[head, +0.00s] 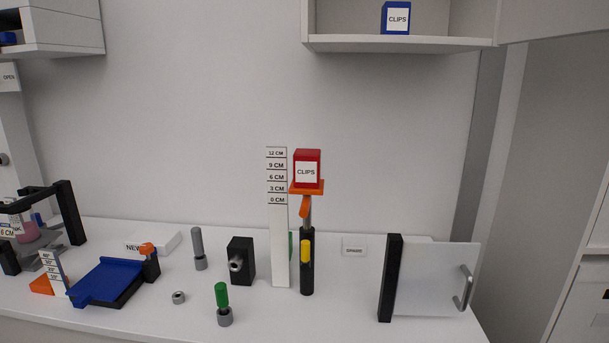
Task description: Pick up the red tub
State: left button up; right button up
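The red tub (307,168) is a small red box with a white label reading CLIPS. It sits upright on a small orange platform (306,188) at the top of a black post (307,272) on the white table. A white ruler board (279,240) with centimetre marks stands just left of the post. Neither of my grippers shows in the head view.
A blue CLIPS box (396,18) stands on a wall shelf (400,43) above right. A black block (241,261), a green-handled peg (222,297) and a blue tray (106,283) are left of the post. A panel with a handle (432,280) stands to the right.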

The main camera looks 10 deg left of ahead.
aim_at(306, 161)
jog(key=z, duration=0.15)
jog(key=k, duration=0.25)
jog(key=u, duration=0.8)
jog(key=i, duration=0.65)
jog(key=z, duration=1.55)
